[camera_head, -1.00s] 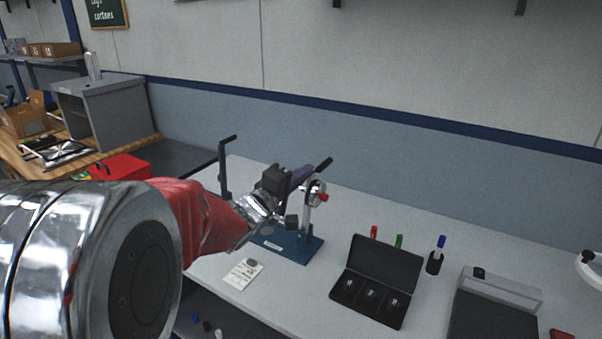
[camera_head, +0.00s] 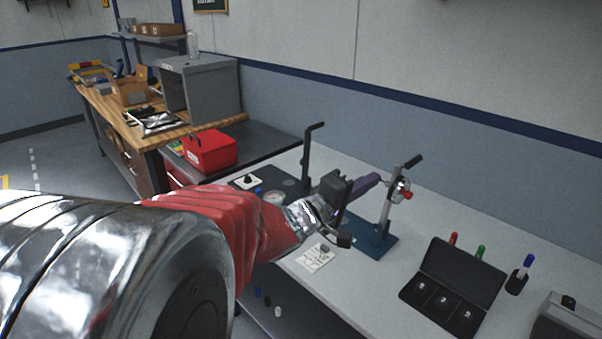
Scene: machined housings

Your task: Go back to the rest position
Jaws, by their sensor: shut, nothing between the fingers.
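My gripper (camera_head: 374,179) shows near the middle of the head view, at the end of my red and silver arm. Its purple fingers are together and point right and away. No object shows between them. The gripper appears in front of the workbench (camera_head: 420,222), just left of the upright post of a blue-based stand (camera_head: 378,245). I cannot tell its exact height or its gap to the stand.
A bent black post (camera_head: 307,150) rises behind the gripper. A note card (camera_head: 317,258) lies below it. An open black case (camera_head: 455,285) and a pen cup (camera_head: 516,284) stand right. A red toolbox (camera_head: 210,151) and grey cabinet (camera_head: 212,88) stand left.

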